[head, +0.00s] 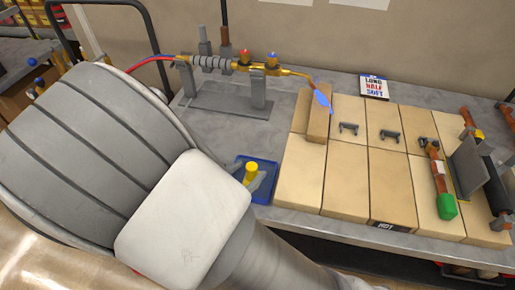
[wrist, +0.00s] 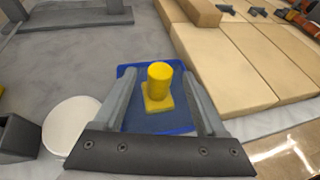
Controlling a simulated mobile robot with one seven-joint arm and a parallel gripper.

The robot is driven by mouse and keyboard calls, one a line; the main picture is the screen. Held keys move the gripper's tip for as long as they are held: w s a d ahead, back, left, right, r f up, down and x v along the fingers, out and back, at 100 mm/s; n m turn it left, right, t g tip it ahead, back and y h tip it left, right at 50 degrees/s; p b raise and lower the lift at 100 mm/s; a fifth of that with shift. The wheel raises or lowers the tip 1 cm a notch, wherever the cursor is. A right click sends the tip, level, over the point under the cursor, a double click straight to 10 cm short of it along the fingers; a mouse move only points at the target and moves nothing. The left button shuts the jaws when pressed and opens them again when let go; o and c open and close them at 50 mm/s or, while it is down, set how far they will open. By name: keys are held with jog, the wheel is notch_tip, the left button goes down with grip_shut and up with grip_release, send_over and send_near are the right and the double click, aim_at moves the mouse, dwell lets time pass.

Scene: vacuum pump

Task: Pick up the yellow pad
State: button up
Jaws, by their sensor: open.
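The yellow pad (wrist: 159,84) has an upright round knob on a flat square base. It stands in a shallow blue tray (wrist: 180,127). In the head view the yellow pad (head: 251,173) shows only in part, with the blue tray (head: 262,196) around it. My gripper (wrist: 160,98) is open, its two fingers to the left and right of the pad with gaps on both sides in the wrist view. In the head view my gripper (head: 258,178) is partly hidden by my own arm.
Tan bricks (head: 377,184) lie right of the tray, with small dark clips on them. A torch (head: 240,65) with a blue flame rests on a grey stand (head: 225,103) at the back. A white round object (wrist: 72,124) sits left of the tray. Bare grey table lies behind the tray.

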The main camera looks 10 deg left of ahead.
aim_at(256, 164)
jog(key=shift+f+x, duration=0.2)
jog(key=shift+x, duration=2.6)
jog(key=shift+s, duration=0.1)
jog(key=shift+a, duration=0.1)
grip_shut()
